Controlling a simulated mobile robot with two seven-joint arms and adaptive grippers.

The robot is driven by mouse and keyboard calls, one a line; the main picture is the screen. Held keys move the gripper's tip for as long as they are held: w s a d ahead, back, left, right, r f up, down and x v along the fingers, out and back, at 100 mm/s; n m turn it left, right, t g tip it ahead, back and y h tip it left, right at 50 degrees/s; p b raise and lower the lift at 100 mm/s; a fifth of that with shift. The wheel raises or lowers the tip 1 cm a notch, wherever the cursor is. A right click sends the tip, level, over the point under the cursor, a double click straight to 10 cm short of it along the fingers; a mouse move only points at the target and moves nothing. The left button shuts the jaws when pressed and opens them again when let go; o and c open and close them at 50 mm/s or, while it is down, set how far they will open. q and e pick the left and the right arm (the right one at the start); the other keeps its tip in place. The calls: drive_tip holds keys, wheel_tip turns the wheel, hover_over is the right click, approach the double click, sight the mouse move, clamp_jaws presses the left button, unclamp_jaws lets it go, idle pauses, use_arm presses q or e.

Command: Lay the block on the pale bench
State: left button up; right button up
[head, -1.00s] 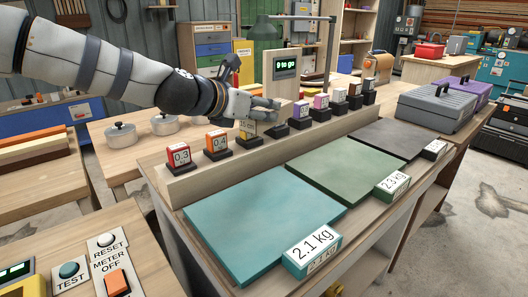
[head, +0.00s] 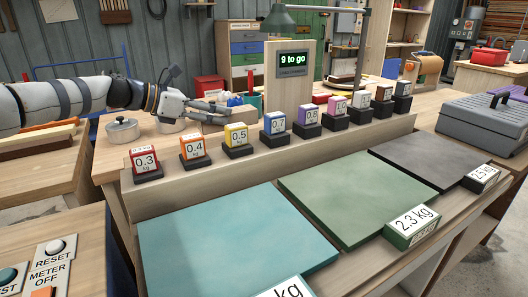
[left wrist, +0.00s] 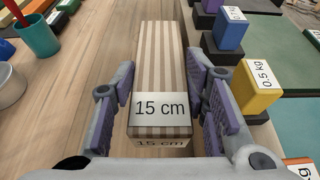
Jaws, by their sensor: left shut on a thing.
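A long striped block (left wrist: 160,60) labelled "15 cm" lies between the purple pads of my left gripper (left wrist: 163,95) in the left wrist view. The gripper is shut on it. My right gripper is not in view.
Labelled weights, such as the yellow 0.5 kg (head: 237,136), stand in a row just in front. A metal pot (head: 123,130) and a teal cup (left wrist: 37,35) stand nearby. A display post (head: 290,85) reads "9 to go". Teal (head: 235,235) and green (head: 340,200) mats lie in front.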

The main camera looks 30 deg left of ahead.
use_arm(q)
wheel_tip(320, 180, down, 10)
drive_tip(key=b, duration=0.3)
drive_tip(key=shift+r, duration=0.3)
drive_tip(key=shift+f, duration=0.1)
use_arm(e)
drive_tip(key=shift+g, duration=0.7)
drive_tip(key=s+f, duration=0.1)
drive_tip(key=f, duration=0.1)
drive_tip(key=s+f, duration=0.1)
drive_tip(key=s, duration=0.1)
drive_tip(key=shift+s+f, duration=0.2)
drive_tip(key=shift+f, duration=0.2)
use_arm(q)
drive_tip(key=shift+f, duration=0.1)
drive_tip(key=o, duration=1)
